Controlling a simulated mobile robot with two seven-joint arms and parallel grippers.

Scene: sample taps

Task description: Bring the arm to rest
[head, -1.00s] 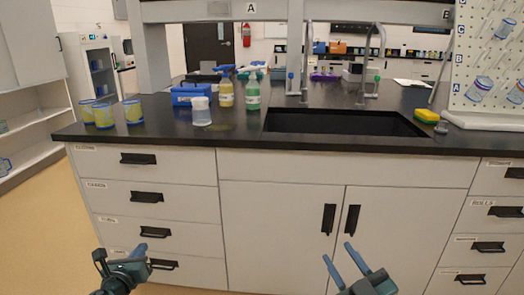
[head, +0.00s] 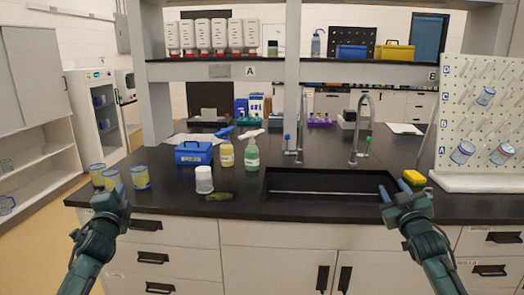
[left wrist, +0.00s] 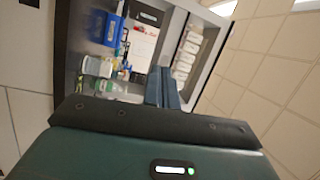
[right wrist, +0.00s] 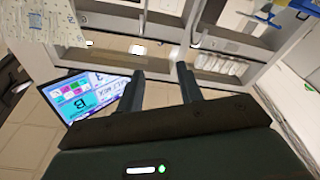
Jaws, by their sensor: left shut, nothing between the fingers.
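My left gripper (head: 119,190) is raised in front of the counter's left end, its tips overlapping a yellow-and-blue cup in the picture. In the left wrist view its fingers (left wrist: 162,88) lie together with nothing between them. My right gripper (head: 400,190) is raised in front of the sink's right end. In the right wrist view its fingers (right wrist: 160,86) stand apart and the gap is empty. Both forearms point up from the bottom of the head view.
The black counter (head: 310,213) runs across in front of me, with a sink (head: 325,186). On it stand several yellow-and-blue cups (head: 140,177), a white-lidded jar (head: 204,180), a blue box (head: 193,153), two bottles (head: 251,153), a sponge (head: 413,178) and a pegboard (head: 480,125).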

